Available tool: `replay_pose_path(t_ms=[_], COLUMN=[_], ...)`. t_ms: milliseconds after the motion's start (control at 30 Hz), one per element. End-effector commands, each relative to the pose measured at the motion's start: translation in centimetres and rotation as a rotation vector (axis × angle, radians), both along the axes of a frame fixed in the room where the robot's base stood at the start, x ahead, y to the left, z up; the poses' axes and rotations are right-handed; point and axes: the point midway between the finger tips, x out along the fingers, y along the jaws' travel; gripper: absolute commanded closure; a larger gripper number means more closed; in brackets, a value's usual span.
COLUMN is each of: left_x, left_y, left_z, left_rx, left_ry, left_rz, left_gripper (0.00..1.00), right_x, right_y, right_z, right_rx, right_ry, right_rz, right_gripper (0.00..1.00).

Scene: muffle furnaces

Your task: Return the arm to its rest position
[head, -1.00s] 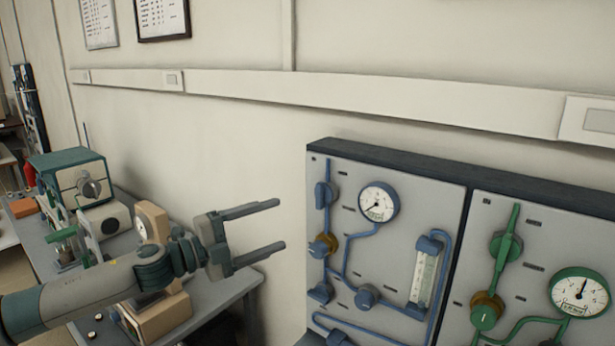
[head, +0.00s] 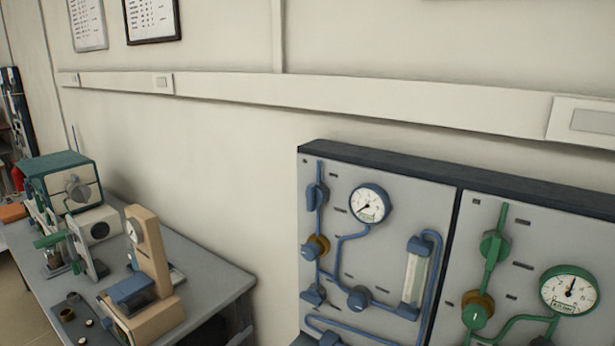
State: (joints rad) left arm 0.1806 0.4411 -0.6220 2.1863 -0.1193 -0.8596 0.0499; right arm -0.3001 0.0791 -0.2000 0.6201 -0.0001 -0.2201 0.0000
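Neither of my grippers nor any part of my arms shows in the head view now. The task names no object besides the arm. The panel with blue pipes (head: 385,176) stands at the right, with a round dial (head: 369,204), blue valves and a clear tube. Beside it is the panel with green pipes (head: 530,212), with its own dial (head: 568,290).
A grey bench (head: 215,282) stands at the left against the wall. It carries a beige stand with a dial (head: 150,255), a teal and cream box instrument (head: 62,180) and small parts. A pale rail (head: 330,92) crosses the wall. Floor shows at the lower left.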

Motion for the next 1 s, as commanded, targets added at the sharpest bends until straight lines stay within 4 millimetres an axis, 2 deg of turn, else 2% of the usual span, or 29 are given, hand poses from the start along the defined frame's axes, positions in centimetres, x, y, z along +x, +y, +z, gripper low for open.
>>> replay_pose_path(t_ms=[33, 267, 400, 500, 700, 1000], left_x=[-1.5, -9.0, -14.9, -19.0, -25.1, -32.1], left_y=[0.6, 4.5, 7.0, 8.5, 10.5, 12.3], left_z=[-1.7, -9.0, -13.0, -15.2, -17.6, -19.4], left_rx=[-0.022, -0.08, -0.101, -0.111, -0.114, -0.114], left_ry=[0.064, 0.355, 0.541, 0.659, 0.817, 0.987], left_rz=[0.036, 0.21, 0.317, 0.383, 0.471, 0.56], left_gripper=[0.28, 0.28, 0.28, 0.28, 0.28, 0.28], right_x=[0.0, 0.0, 0.0, 0.0, 0.0, 0.0], right_y=[0.0, -0.1, -0.1, -0.1, -0.1, -0.1], right_z=[0.0, 0.0, 0.0, 0.0, 0.0, 0.0], right_rx=[0.0, -0.001, -0.001, -0.001, -0.001, -0.001], right_ry=[0.0, 0.0, 0.0, 0.0, 0.0, 0.0], right_rz=[0.0, 0.0, 0.001, 0.001, 0.0, 0.001], right_gripper=[0.69, 0.69, 0.69, 0.69, 0.69, 0.69])
